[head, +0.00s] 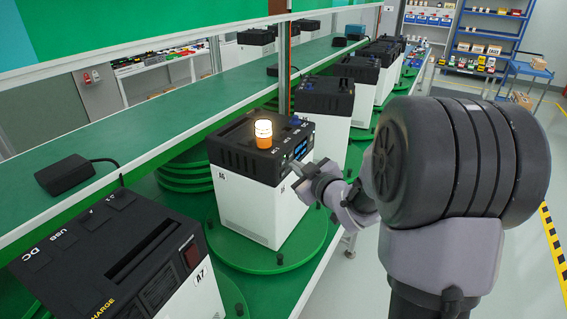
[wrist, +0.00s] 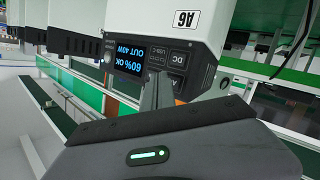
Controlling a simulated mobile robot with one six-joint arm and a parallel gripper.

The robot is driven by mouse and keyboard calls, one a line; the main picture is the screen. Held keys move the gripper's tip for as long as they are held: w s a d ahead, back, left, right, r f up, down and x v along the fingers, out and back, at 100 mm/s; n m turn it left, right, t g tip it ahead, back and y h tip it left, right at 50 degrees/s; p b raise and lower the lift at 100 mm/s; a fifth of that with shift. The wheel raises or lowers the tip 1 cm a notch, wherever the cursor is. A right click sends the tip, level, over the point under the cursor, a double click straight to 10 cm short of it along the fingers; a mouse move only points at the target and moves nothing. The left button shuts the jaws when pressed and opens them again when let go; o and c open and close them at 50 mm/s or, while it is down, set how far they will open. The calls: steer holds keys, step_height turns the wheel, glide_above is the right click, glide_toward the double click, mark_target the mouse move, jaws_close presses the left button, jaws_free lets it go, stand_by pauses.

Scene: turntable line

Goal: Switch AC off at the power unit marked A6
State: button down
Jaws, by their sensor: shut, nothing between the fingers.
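The power unit marked A6 (head: 262,208) is a white box with a black top, standing on a green turntable (head: 285,255). A lit orange beacon (head: 263,131) stands on its top. In the wrist view the A6 label (wrist: 186,19) appears upside down. The unit's lit blue display (wrist: 130,60) reads 60% OK, with an output line under it. The DC button (wrist: 178,58) is in plain sight. The AC button (wrist: 175,83) is partly behind my finger. My gripper (head: 297,169) is shut and empty at the front panel, its tip (wrist: 158,78) close to the AC button; contact cannot be told.
A similar unit marked A7 (head: 188,303) stands nearer at the lower left, and more units (head: 325,97) line up behind A6. A green shelf (head: 140,145) with a black adapter (head: 65,175) runs along the left. Open floor (head: 535,200) lies to the right.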

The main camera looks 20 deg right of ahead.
stand_by(0.3)
steer(key=shift+w+a+b, duration=0.3)
steer(key=shift+w+b, duration=0.05)
steer(key=shift+w+a, duration=0.2)
steer(key=shift+w, duration=0.05)
stand_by(0.6)
steer(key=shift+d, duration=0.1)
steer(key=shift+s+d+b, duration=0.3)
steer(key=shift+s+d, duration=0.05)
steer(key=shift+s, duration=0.25)
steer(key=s+d, duration=0.1)
steer(key=s, duration=0.1)
steer(key=s+d, duration=0.2)
stand_by(0.5)
steer(key=shift+f, duration=0.1)
stand_by(0.5)
